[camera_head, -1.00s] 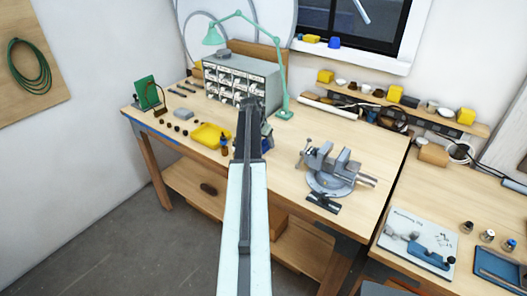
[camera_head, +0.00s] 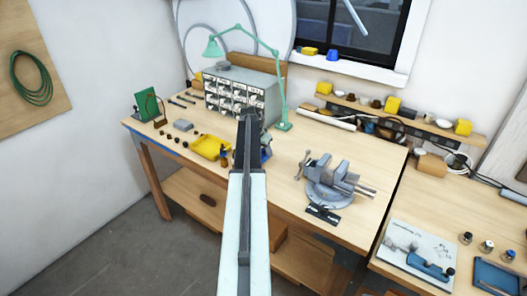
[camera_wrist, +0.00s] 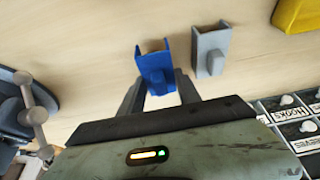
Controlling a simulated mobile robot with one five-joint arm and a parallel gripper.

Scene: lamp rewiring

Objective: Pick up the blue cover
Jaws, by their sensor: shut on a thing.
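The blue cover (camera_wrist: 157,63) is a small blue channel-shaped piece with raised side walls, seen in the wrist view. My gripper (camera_wrist: 159,84) is shut on it, with one dark finger on each side. In the head view a bit of blue, probably the cover (camera_head: 267,154), shows just right of my arm. My arm hides most of the gripper and cover there. I cannot tell whether the cover still touches the bench top.
A similar grey cover (camera_wrist: 211,50) lies just right of the blue one. A yellow tray (camera_head: 209,147), a drawer cabinet (camera_head: 237,92) and a green lamp (camera_head: 277,75) stand nearby. A vise (camera_head: 332,182) is to the right. Bare wood lies between my arm and the vise.

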